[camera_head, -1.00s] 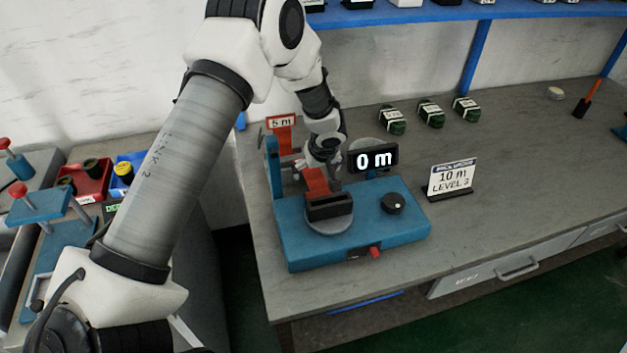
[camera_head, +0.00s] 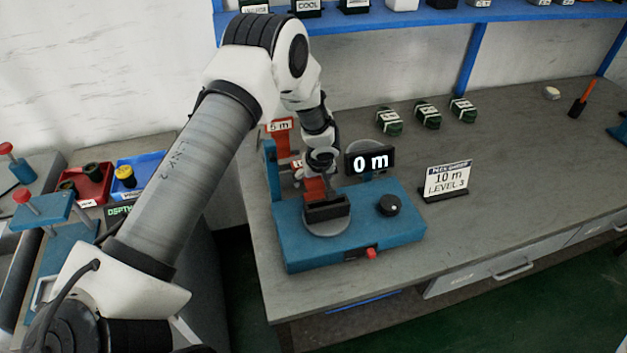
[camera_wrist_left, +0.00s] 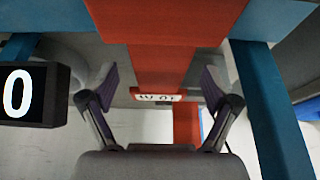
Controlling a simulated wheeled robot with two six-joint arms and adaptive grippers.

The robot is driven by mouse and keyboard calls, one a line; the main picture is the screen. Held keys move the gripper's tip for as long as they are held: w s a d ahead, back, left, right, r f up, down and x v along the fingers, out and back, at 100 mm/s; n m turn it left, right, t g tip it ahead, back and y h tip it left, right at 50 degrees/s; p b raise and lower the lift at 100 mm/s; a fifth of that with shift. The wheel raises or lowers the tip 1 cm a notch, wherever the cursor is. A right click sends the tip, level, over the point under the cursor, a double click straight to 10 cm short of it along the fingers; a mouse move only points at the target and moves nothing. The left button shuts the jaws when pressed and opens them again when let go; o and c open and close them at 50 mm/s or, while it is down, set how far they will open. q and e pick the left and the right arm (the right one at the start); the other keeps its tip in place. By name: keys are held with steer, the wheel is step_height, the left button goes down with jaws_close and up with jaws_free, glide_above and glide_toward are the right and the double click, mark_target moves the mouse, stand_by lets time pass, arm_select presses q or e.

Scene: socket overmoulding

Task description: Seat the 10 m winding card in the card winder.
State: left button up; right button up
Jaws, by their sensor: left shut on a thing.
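The blue card winder (camera_head: 395,235) stands on the bench. Its black slotted holder (camera_head: 328,208) sits on a grey disc, and its display (camera_head: 370,160) reads 0 m. My left gripper (camera_head: 312,176) is above the holder, shut on a red card (camera_head: 315,188). The card's lower end is at the holder's slot; I cannot tell whether it is inside. In the left wrist view the red card (camera_wrist_left: 160,65) runs between the fingers, with a white label at its end. Another red card (camera_head: 279,126), marked 5 m, stands behind. My right gripper is out of view.
A sign (camera_head: 446,180) reading 10 m, level 3 stands right of the winder. Several dark green bundles (camera_head: 428,115) lie at the back. The winder has a black knob (camera_head: 390,205) and a red button (camera_head: 371,253). The bench's right side is mostly clear.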

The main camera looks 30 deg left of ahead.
mark_target(314, 181)
arm_select(q)
step_height(314, 181, up, 10)
steer(key=b, duration=0.1)
steer(key=shift+f+b, duration=0.25)
steer(key=shift+b, duration=0.1)
step_height(314, 181, down, 10)
steer(key=shift+r+p, duration=0.15)
steer(key=shift+p, duration=0.4)
steer(key=shift+f+b, duration=0.25)
steer(key=shift+b, duration=0.25)
steer(key=o, duration=1.1)
steer(key=shift+r, duration=0.1)
steer(key=shift+c, duration=0.2)
